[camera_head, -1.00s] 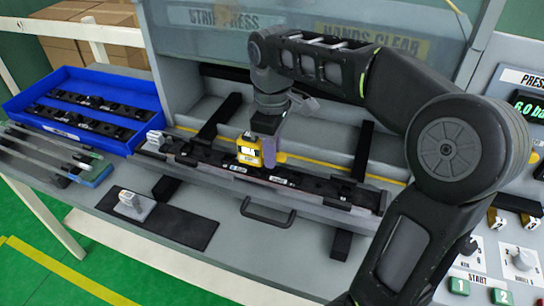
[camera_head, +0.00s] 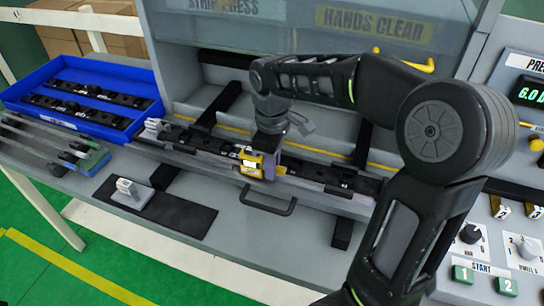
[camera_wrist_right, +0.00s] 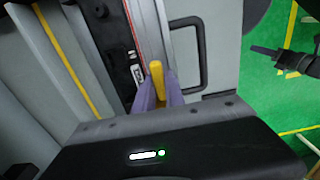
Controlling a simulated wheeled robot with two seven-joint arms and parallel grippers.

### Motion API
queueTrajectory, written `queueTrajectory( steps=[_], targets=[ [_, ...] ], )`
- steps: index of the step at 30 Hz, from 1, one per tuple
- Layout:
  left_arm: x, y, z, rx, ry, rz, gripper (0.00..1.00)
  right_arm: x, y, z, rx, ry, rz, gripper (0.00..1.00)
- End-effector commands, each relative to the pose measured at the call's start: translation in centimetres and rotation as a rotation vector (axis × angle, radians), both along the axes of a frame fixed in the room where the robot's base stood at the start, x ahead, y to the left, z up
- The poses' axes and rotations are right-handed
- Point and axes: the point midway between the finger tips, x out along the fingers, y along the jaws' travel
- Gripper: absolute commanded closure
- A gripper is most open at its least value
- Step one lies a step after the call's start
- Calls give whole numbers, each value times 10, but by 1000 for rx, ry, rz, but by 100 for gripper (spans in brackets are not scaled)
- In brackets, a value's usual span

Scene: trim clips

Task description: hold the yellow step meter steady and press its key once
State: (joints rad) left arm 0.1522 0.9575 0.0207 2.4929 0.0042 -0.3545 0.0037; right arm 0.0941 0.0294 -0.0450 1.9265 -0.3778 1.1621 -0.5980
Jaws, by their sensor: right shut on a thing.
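The yellow step meter (camera_head: 251,163) is a small yellow block with a white face, near the front edge of the long dark rail (camera_head: 325,189). My right gripper (camera_head: 268,166) has purple fingers and is shut on the meter. In the right wrist view the meter (camera_wrist_right: 156,78) is a yellow strip between the fingertips (camera_wrist_right: 158,90). I cannot tell whether the meter touches the rail. Its key cannot be made out.
A pull handle (camera_head: 268,206) sticks out just below the gripper. A blue tray (camera_head: 88,118) with dark rails stands at left. A grey-white block (camera_head: 131,192) sits on a black mat (camera_head: 180,219) at the front. The press panel (camera_head: 515,225) with green buttons is at right.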

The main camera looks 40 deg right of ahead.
Motion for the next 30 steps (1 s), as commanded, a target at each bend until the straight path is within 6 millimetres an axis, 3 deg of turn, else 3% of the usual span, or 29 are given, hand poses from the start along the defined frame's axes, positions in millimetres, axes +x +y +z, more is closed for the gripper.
queueTrajectory(
  steps=[10,30],
  targets=[
    [0,0,2,0,0,0,64,0,0,2,1,-1,0,100],
    [1,0,-8,-3,-3,-1,64,0,0,-14,0,0,0,100]
  ],
)
